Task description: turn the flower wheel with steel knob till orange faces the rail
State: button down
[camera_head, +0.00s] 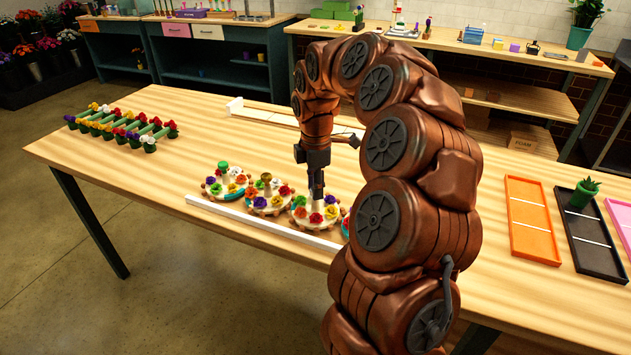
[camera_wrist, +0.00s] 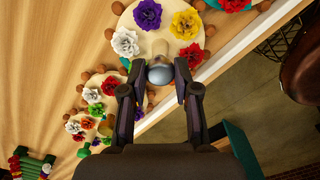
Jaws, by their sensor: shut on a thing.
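My gripper (camera_wrist: 160,80) is closed around the round steel knob (camera_wrist: 160,73), which stands on a post at the middle of a pale flower wheel (camera_wrist: 165,30). In the wrist view this wheel carries white, purple and yellow flowers, with brown balls around its edge; my fingers hide its near part. In the head view my gripper (camera_head: 317,192) points down onto the same wheel, third from the left. A red-looking flower (camera_head: 316,218) is on its rail side there; I cannot surely tell where orange is. The white rail (camera_head: 262,224) runs along the front of the wheels.
Wheels with a green knob (camera_head: 223,166) and a brass-coloured knob (camera_head: 267,178) stand to the left. Another wheel to the right is mostly hidden by my arm. A flower rack (camera_head: 120,132) is at far left; an orange tray (camera_head: 530,220) and black tray (camera_head: 590,243) lie at right.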

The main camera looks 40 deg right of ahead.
jog(key=n, duration=0.1)
jog(key=n+p, duration=0.1)
jog(key=n, duration=0.1)
jog(key=shift+r+n+p, duration=0.2)
jog(key=shift+n+p, duration=0.1)
jog(key=shift+f+n+p, duration=0.1)
jog(key=shift+n+p, duration=0.6)
jog(key=shift+n, duration=0.8)
jog(key=c, duration=0.8)
grip_release()
jog(key=shift+f, duration=0.1)
jog(key=shift+c, duration=0.2)
notch_tip(320, 180, up, 12)
jog(key=shift+a, duration=0.15)
